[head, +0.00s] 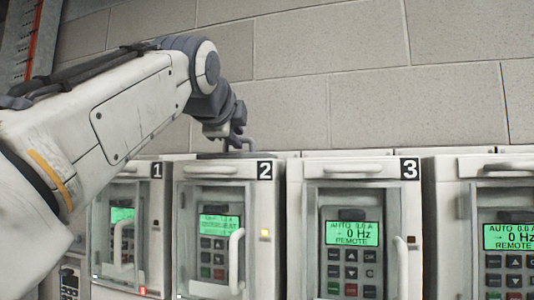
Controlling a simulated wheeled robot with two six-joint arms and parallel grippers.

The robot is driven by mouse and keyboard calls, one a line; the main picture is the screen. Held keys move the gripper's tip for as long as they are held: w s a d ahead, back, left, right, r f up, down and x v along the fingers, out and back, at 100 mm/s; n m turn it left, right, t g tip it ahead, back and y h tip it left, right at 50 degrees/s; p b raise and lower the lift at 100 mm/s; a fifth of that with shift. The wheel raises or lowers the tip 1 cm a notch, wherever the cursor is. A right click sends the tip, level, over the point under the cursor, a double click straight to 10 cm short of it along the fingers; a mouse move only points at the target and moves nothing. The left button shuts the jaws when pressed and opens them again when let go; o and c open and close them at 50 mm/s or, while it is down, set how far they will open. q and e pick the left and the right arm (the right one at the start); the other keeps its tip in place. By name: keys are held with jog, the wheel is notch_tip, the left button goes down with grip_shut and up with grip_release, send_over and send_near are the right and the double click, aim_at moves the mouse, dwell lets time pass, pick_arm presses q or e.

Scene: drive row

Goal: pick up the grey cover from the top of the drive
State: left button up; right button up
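The grey cover (210,156) lies on top of the drive marked 2 (276,210); only its thin front edge and a grey handle (248,142) standing up from it show. My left arm comes in from the left, and my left gripper (236,141) points down at the handle, just above the cover. The fingers are small and dark and overlap the handle, so I cannot tell whether they are closed around it. My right gripper is not in view.
The drives marked 1 (157,200) and 3 (409,220) stand on either side, with another drive (480,240) at the right edge. Their doors have projecting handles. A block wall (420,100) rises behind. My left arm hides part of drive 1.

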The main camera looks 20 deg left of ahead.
pick_arm(q)
jog(key=p+x, duration=0.1)
jog(key=x, duration=0.2)
jog(key=shift+w, duration=0.15)
grip_shut()
